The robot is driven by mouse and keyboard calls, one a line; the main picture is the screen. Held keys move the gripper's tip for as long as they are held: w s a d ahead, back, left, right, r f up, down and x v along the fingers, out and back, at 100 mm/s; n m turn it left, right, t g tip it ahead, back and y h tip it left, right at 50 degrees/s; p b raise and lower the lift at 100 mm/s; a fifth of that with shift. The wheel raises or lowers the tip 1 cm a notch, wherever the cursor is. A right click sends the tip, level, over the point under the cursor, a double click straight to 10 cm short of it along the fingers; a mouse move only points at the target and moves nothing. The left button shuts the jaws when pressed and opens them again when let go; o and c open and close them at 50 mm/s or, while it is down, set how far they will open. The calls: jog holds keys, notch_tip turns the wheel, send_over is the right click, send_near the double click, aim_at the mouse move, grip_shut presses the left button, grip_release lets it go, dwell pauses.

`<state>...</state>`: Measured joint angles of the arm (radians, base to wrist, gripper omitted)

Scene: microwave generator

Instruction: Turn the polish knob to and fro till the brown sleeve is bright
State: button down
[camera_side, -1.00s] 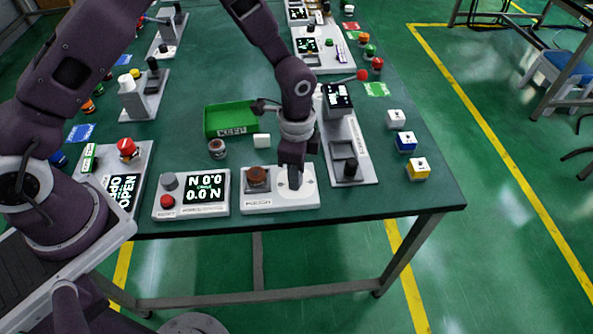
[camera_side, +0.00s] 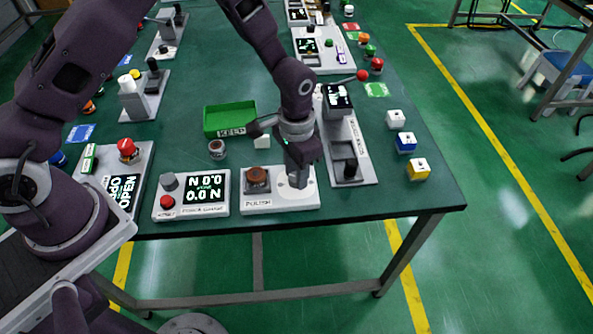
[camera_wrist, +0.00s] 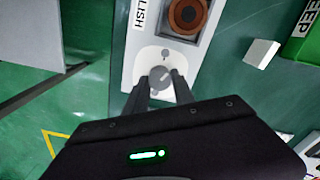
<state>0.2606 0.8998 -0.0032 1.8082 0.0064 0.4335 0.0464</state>
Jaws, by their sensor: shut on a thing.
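The polish station (camera_side: 279,203) is a white block marked POLISH near the table's front edge. The brown sleeve (camera_side: 257,177) sits upright in a dark holder on its left part. In the wrist view the sleeve (camera_wrist: 187,16) is a brown ring with a dark centre and looks dull. My gripper (camera_side: 296,181) points down over the right part of the station and hides the knob in the side view. In the wrist view my gripper (camera_wrist: 161,88) is shut on the grey polish knob (camera_wrist: 160,76), one finger on each side. A light mark line shows on the knob.
A force readout box (camera_side: 206,190) stands left of the station and shows 0.0 N. A green KEEP tray (camera_side: 230,118) and a white block (camera_side: 262,141) lie behind. A grey device (camera_side: 350,160) stands close on the right. Several cubes (camera_side: 406,143) lie further right.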

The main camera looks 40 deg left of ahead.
jog(key=shift+n, duration=0.4)
jog(key=c, duration=1.1)
grip_release()
jog(key=shift+o, duration=0.2)
jog(key=shift+r, duration=0.15)
notch_tip(320, 180, up, 7)
jog(key=shift+f, duration=0.1)
